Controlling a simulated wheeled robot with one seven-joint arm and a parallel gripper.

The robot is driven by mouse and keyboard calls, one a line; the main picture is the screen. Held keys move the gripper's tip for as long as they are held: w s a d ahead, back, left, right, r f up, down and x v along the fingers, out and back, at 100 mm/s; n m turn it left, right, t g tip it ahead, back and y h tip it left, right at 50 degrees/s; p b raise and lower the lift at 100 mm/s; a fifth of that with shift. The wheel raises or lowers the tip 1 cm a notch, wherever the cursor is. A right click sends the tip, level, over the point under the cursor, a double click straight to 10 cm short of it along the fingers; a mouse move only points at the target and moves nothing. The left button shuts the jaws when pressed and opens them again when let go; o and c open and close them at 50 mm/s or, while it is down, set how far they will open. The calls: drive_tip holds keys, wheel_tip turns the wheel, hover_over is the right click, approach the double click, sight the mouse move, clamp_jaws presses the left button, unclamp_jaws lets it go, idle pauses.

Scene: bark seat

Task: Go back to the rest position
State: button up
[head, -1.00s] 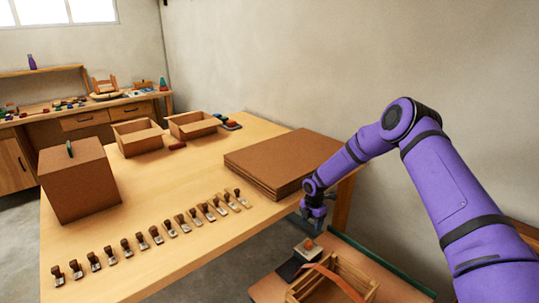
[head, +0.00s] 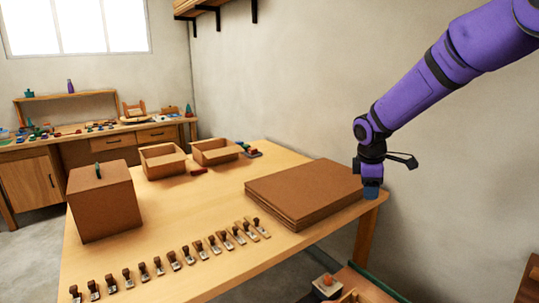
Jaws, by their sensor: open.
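My gripper (head: 371,190) hangs from the purple arm at the right in the head view, pointing down by the right end of the table, beside the stack of brown boards. It is open, and I see nothing held in it. The wall is behind the arm.
A wooden table (head: 215,262) bears a row of several stamps (head: 173,260), a stack of brown boards (head: 303,190), a brown box (head: 103,205) and two open trays (head: 163,162) (head: 215,151). A lower surface with a wooden tote (head: 350,297) is at the bottom right. A workbench (head: 95,140) stands behind.

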drive_tip(key=s+d+r+m+t, duration=0.15)
drive_tip(key=s+r+m, duration=0.55)
drive_tip(key=s+r, duration=0.8)
drive_tip(key=s+m+t+y, duration=0.1)
drive_tip(key=s+m, duration=0.7)
drive_tip(key=s, duration=1.3)
drive_tip(key=shift+s+d+f+t+y, duration=0.35)
drive_tip(key=shift+d+f+y, duration=0.05)
drive_tip(key=shift+d+y, duration=0.1)
